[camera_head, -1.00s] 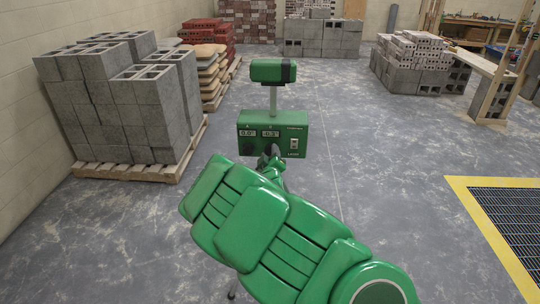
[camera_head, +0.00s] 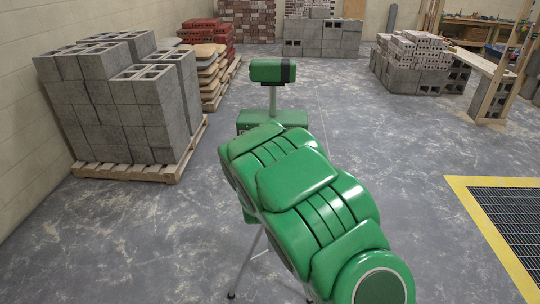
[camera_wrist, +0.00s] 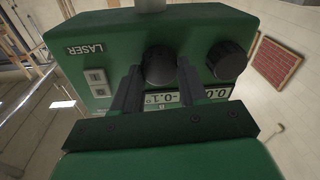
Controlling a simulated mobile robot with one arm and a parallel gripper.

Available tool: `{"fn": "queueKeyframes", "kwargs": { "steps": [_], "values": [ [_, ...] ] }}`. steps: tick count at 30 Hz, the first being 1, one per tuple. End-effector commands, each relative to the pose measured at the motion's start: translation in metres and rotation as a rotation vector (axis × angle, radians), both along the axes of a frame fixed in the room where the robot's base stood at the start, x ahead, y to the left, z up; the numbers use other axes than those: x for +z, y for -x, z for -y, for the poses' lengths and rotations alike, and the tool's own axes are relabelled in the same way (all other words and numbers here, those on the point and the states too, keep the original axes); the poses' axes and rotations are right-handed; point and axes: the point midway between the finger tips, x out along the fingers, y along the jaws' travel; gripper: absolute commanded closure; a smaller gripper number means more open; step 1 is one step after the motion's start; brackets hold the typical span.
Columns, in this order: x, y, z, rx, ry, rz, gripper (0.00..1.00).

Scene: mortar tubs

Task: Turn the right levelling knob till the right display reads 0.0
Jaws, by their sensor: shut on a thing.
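The green laser level box (camera_head: 250,117) stands on a tripod; in the head view my arm hides its front. In the wrist view the box (camera_wrist: 110,45) appears upside down. My gripper (camera_wrist: 159,74) is shut on the dark right levelling knob (camera_wrist: 159,62), one finger on each side. The right display (camera_wrist: 162,99) sits partly behind the fingers and appears to read -0.1°. The left display (camera_wrist: 219,93) reads about 0.0, its edge cut off by the gripper. The left knob (camera_wrist: 227,60) is free, beside the held one.
The laser head (camera_head: 268,71) stands on a post above the box. Grey blocks on a pallet (camera_head: 130,170) stand to the left. A yellow-edged floor grate (camera_head: 510,225) lies at the right. The floor around the tripod is open.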

Motion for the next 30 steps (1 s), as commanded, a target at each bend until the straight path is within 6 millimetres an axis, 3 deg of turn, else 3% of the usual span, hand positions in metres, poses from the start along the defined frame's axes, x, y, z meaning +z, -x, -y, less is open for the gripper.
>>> {"fn": "queueKeyframes", "kwargs": {
  "steps": [10,26,27,30],
  "values": [
    [-0.0019,0.0005,-0.0009,0.003,-0.125,-0.004,0.88],
    [-0.0013,0.0002,-0.0003,0.001,-0.147,-0.003,0.88],
    [-0.0013,0.0002,-0.0002,0.001,-0.147,-0.003,0.53],
    [-0.001,0.0001,-0.0002,0.001,-0.147,-0.002,0.38]
  ]
}}
